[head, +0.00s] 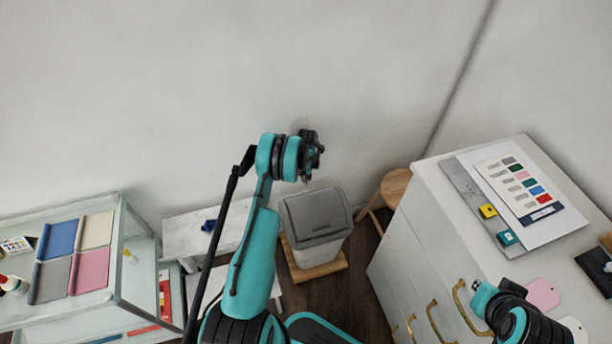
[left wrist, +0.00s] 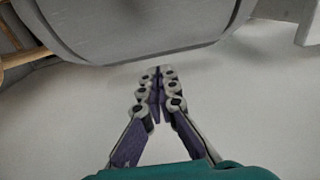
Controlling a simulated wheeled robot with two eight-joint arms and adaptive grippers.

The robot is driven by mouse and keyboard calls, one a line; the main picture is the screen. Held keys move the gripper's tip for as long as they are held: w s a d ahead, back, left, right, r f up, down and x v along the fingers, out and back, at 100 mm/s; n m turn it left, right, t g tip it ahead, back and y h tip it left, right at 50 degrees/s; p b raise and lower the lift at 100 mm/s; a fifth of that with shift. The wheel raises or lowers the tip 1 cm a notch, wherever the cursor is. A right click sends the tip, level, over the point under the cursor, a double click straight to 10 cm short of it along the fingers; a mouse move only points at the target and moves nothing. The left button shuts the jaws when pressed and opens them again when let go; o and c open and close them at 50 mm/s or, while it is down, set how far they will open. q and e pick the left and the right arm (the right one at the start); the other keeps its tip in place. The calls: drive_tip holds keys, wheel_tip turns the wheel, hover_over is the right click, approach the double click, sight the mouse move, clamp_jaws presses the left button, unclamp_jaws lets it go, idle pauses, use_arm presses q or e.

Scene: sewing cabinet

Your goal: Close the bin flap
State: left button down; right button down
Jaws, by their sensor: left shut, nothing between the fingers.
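The bin (head: 318,252) is a light tapered box with a grey lid and flap (head: 316,212), standing on a wooden base on the floor. The flap looks nearly level with the lid in the head view; its exact angle is hard to tell. My left gripper (head: 314,152) is above and behind the bin, near the wall. In the left wrist view its fingers (left wrist: 158,72) are shut and empty, pointing at the edge of the grey curved lid (left wrist: 140,28), with no clear contact.
A wooden stool (head: 396,184) and a white drawer cabinet (head: 412,262) stand right of the bin. A low white bench (head: 190,232) and a glass-topped shelf unit (head: 122,262) with fabric pieces are on the left. The wall is close behind.

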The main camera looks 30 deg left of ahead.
sight(308, 195)
use_arm(q)
drive_tip(key=f, duration=0.1)
drive_tip(key=s+d+f+b, duration=0.1)
drive_tip(key=f, duration=0.1)
drive_tip(key=shift+s+d+f, duration=0.15)
drive_tip(key=shift+d, duration=0.15)
drive_tip(key=shift+s+d+f+b, duration=0.2)
drive_tip(key=shift+d+f+b, duration=0.05)
drive_tip(key=shift+b, duration=0.05)
